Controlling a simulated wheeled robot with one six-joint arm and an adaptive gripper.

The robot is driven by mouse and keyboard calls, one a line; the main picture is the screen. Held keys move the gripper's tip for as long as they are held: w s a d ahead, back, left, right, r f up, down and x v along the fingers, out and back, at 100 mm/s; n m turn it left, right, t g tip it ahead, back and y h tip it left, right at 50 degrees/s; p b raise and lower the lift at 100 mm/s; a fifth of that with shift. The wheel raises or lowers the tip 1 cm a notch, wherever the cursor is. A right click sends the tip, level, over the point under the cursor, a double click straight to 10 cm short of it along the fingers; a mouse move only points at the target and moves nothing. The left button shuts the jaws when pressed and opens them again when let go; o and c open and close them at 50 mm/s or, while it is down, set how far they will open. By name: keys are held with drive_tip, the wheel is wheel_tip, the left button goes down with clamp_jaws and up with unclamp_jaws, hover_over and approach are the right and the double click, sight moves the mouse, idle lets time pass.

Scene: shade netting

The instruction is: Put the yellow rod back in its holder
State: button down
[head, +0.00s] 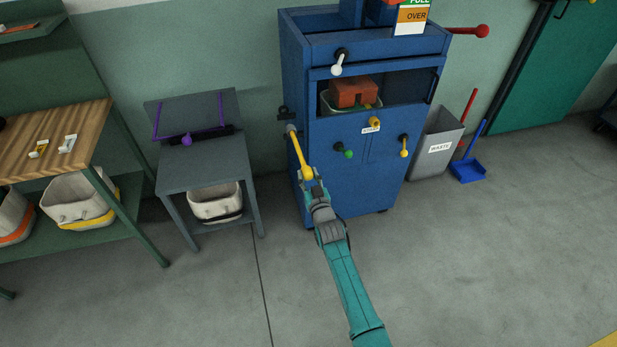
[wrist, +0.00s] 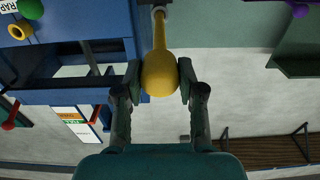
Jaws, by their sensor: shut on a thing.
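The yellow rod (head: 300,156) has a slim shaft and a fat rounded knob. It slants beside the left side of the blue cabinet (head: 345,190). My gripper (head: 307,177) is shut on the knob, and the wrist view shows a finger on each side of the yellow rod's knob (wrist: 159,75). The rod's far end meets a grey round piece (head: 291,129) by the cabinet's left edge; I cannot tell if this is the rod's tip or a socket. A small black bracket (head: 283,113) sits just above it on the cabinet side and may be the holder.
The cabinet front carries a white-knobbed lever (head: 337,64), a green knob (head: 348,154) and a yellow handle (head: 404,147). A grey stand (head: 203,160) is to the left, with floor between. A waste bin (head: 436,145) and blue dustpan (head: 468,169) stand at right.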

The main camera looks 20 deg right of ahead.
sight(298, 148)
drive_tip(key=shift+w, duration=0.6)
drive_tip(key=shift+w, duration=0.3)
drive_tip(key=shift+w, duration=5.3)
idle(1.5)
drive_tip(key=shift+w, duration=0.35)
